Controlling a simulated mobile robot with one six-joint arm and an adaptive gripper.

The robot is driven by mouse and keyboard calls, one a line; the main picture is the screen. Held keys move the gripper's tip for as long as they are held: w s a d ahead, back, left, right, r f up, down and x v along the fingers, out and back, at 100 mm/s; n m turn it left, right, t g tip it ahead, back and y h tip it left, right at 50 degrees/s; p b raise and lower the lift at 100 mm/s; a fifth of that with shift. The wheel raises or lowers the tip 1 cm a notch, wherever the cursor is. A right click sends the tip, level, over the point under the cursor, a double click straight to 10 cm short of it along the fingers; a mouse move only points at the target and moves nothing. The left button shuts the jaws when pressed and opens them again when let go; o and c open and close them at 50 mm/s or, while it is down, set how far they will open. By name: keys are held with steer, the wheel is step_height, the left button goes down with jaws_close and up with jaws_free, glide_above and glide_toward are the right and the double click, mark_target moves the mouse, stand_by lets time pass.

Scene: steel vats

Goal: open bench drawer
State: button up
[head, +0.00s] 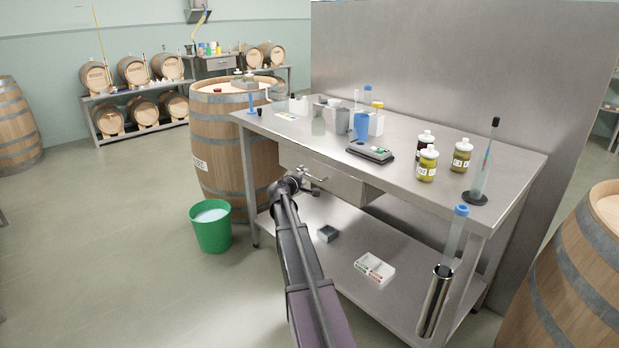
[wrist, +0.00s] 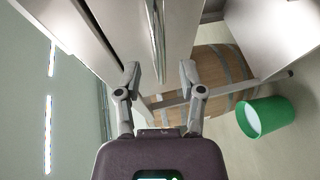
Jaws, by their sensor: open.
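The bench drawer (head: 340,184) hangs under the top of the steel bench (head: 302,132). Its grey front looks shut, though my arm partly covers it. My gripper (head: 314,183) is in front of the drawer, its jaws apart and empty. In the wrist view my gripper (wrist: 159,78) has one finger on each side of a thin metal bar, which looks like the drawer handle (wrist: 157,38). The bar runs lengthwise between the fingers. I see no clear contact between fingers and bar.
A green bucket (head: 211,227) stands on the floor left of the bench, near a large barrel (head: 222,150). The lower shelf holds a white tray (head: 375,268), a small dark box (head: 327,233) and a steel cylinder (head: 435,300). Jars and bottles stand on top. Floor at left is clear.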

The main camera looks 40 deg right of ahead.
mark_target(308, 175)
steer(key=shift+x, duration=1.8)
jaws_close()
steer(key=shift+d, duration=0.4)
steer(key=shift+a, duration=0.25)
steer(key=shift+s+a, duration=0.1)
steer(key=shift+s, duration=0.1)
